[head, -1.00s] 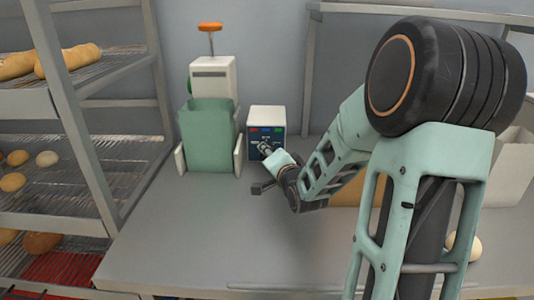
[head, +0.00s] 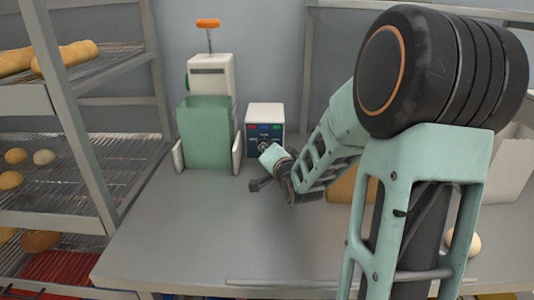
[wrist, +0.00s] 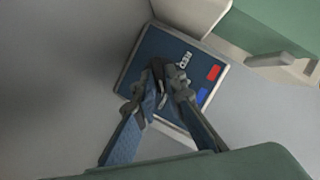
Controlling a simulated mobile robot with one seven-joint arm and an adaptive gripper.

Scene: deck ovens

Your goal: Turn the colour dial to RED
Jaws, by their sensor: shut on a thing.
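The control box (head: 264,112) is a small white unit with a dark blue front, standing on the counter against the back wall. Red, blue and green patches show along the top of its front. In the wrist view the blue panel (wrist: 143,52) carries the word RED, with a red patch (wrist: 214,72) and a blue patch (wrist: 201,95) beside it. My gripper (wrist: 163,82) is at the panel, its two fingers shut on the dark colour dial (wrist: 157,70). The fingers hide much of the dial, so I cannot tell where it points.
A pale machine (head: 212,75) with a green bin (head: 205,132) and an orange-topped lever stands just left of the box. A bread rack (head: 95,150) is at the left. The counter (head: 190,230) in front is clear.

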